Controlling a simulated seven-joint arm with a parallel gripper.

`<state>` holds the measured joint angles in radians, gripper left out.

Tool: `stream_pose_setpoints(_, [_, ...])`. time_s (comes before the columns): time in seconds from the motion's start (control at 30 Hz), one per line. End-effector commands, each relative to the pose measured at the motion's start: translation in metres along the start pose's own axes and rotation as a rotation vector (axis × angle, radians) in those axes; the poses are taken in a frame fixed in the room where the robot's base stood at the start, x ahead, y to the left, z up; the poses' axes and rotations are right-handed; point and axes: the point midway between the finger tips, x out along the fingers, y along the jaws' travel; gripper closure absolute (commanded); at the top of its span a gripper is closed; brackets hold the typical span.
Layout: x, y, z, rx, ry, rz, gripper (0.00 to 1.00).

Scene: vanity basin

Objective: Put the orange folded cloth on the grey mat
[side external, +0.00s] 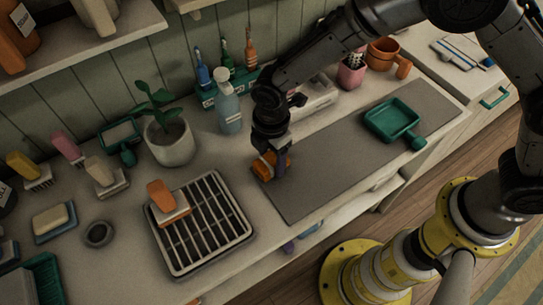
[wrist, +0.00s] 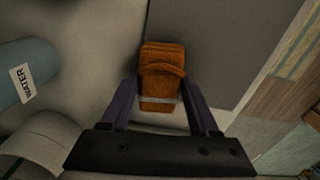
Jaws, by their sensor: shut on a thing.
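The orange folded cloth (side external: 264,168) is between the fingers of my gripper (side external: 273,168) at the left end of the grey mat (side external: 325,165). In the wrist view the cloth (wrist: 162,75) lies between the purple fingers of my gripper (wrist: 163,103), with a pale band across its near end. My gripper is shut on it.
A green tray with a handle (side external: 392,119) lies on the mat's far right part. A spray bottle (side external: 229,108) and a potted plant (side external: 169,140) stand to the left. A slatted rack (side external: 218,235) holds an orange-topped item (side external: 168,203). The middle of the mat is clear.

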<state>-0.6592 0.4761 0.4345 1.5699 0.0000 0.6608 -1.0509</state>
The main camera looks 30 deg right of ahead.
Motion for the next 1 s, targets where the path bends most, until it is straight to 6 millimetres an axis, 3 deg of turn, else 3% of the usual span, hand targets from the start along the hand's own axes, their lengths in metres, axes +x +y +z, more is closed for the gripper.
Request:
stream_pose_setpoints(0.2, [0.003,0.000,0.000,0.000,0.000,0.000,1.00])
stream_pose_setpoints(0.23, [0.003,0.000,0.000,0.000,0.000,0.001,0.37])
stream_pose_setpoints(0.4, [0.003,0.000,0.000,0.000,0.000,0.000,0.06])
stream_pose_setpoints(0.87, [0.002,0.000,0.000,0.000,0.000,0.000,0.04])
stream_pose_setpoints(1.0, [-0.007,0.001,0.000,0.000,0.001,0.001,0.04])
